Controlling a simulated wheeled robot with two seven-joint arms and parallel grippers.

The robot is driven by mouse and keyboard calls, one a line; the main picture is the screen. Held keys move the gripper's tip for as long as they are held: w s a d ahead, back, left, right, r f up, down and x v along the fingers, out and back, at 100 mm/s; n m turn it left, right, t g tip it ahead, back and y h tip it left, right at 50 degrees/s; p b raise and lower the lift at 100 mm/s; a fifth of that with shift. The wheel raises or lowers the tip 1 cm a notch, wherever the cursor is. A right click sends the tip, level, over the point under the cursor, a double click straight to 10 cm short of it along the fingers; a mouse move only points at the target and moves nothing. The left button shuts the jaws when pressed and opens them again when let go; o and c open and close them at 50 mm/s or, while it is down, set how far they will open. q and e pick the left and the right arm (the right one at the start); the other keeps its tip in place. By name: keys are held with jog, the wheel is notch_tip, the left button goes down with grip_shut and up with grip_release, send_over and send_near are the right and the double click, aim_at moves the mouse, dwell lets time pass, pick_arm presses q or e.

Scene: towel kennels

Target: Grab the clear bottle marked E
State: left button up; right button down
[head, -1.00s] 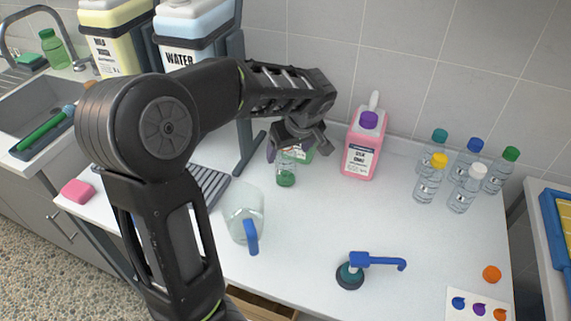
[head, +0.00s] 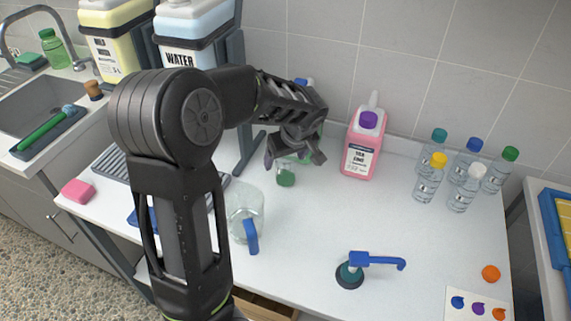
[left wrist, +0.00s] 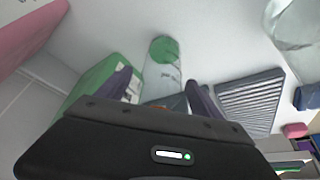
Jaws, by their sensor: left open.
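A clear bottle with a green end (head: 286,179) is on the counter below my left gripper, its green end toward the counter's front. The gripper hides much of it in the head view. In the left wrist view the clear bottle (left wrist: 161,78) shows between and beyond the fingertips, with marks on its side too small to read. My left gripper (head: 295,159) is open and empty; its fingers also show in the left wrist view (left wrist: 158,88). Several clear bottles (head: 462,188) with coloured caps stand at the right; their letters are unreadable. My right gripper is out of view.
A pink jug (head: 363,150) stands right of the gripper. A green container (left wrist: 98,82) is close beside the left finger. A clear pitcher (head: 243,215) and a blue-handled pump (head: 375,260) are nearer the front. The middle of the counter is clear.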

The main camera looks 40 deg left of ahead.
pick_arm(q)
jog(key=shift+c, duration=0.4)
jog(key=c, duration=1.4)
